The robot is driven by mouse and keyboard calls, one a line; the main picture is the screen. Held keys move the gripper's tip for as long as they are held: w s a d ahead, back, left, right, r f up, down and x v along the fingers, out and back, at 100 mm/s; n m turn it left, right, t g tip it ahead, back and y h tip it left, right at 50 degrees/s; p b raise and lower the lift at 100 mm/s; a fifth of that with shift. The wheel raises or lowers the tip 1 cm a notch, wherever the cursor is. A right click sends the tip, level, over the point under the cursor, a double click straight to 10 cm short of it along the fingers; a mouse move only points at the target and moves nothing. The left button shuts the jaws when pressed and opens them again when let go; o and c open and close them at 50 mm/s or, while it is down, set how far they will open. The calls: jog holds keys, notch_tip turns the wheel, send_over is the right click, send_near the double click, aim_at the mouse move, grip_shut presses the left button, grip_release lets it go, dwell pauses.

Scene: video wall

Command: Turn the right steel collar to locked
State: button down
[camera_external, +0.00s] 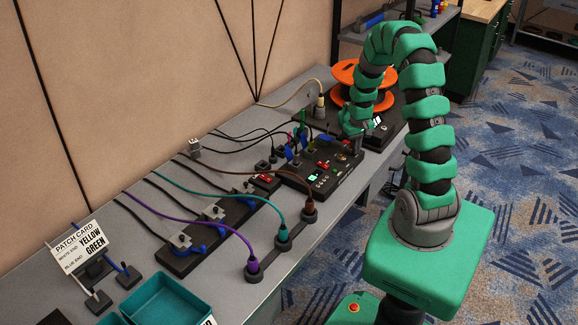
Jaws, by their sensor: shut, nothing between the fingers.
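Several small grey metal-looking connectors sit in a row on a black strip on the bench, with blue cables at them. The rightmost grey connector (247,188) may be the right steel collar, but it is too small to tell, and its locked or unlocked position cannot be read. My gripper (356,150) is shut and empty. It points down at the back right edge of a black control box (325,178), well to the right of that connector. Whether its fingertips touch the box cannot be told.
Purple, teal and brown plugs (283,240) stand on a strip along the bench front. An orange reel (346,73) stands behind my arm. A patch card (82,246) and a teal tray (168,300) are at the left. Loose cables cross the bench (150,187).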

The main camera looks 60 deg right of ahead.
jog(key=shift+s+d, duration=0.1)
jog(key=shift+d, duration=0.25)
dwell(0.3)
jog(key=shift+s, duration=0.15)
jog(key=shift+s, duration=0.25)
jog(key=shift+r+p, duration=0.5)
jog(key=shift+r, duration=2.5)
jog(key=shift+w+a+f+n+b, duration=0.15)
jog(key=shift+a+f+n+b, duration=0.1)
jog(key=shift+f+n, duration=0.75)
jog(key=shift+w+a+f+n+b, duration=0.1)
jog(key=shift+f+n+b, duration=0.15)
jog(key=shift+f+n, duration=0.8)
jog(key=shift+w+a+f+n+b, duration=0.15)
jog(key=shift+a+f+n+b, duration=0.1)
jog(key=shift+f+n, duration=0.75)
